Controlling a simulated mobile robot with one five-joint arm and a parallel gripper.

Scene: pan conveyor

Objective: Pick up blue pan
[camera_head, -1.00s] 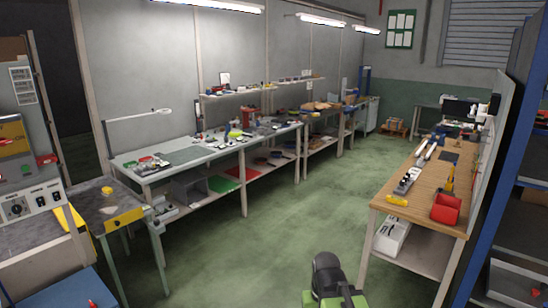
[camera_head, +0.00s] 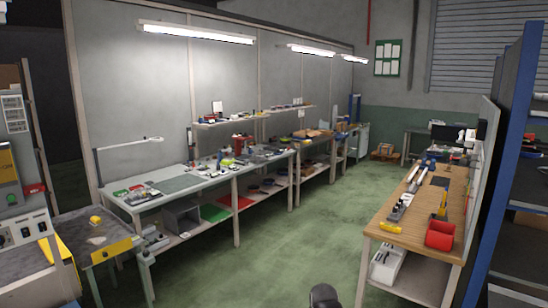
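I cannot make out a blue pan in the head view. A dark, rounded part of my own arm (camera_head: 324,296) shows at the bottom edge, right of the middle. The fingers of my gripper are not in view.
A long workbench (camera_head: 178,184) with tools and bins runs along the left wall. A wooden-topped bench (camera_head: 405,229) with a red bin (camera_head: 440,235) stands at right, beside a blue rack (camera_head: 503,170). A machine (camera_head: 25,230) and small table (camera_head: 75,245) stand at left. The green floor between is clear.

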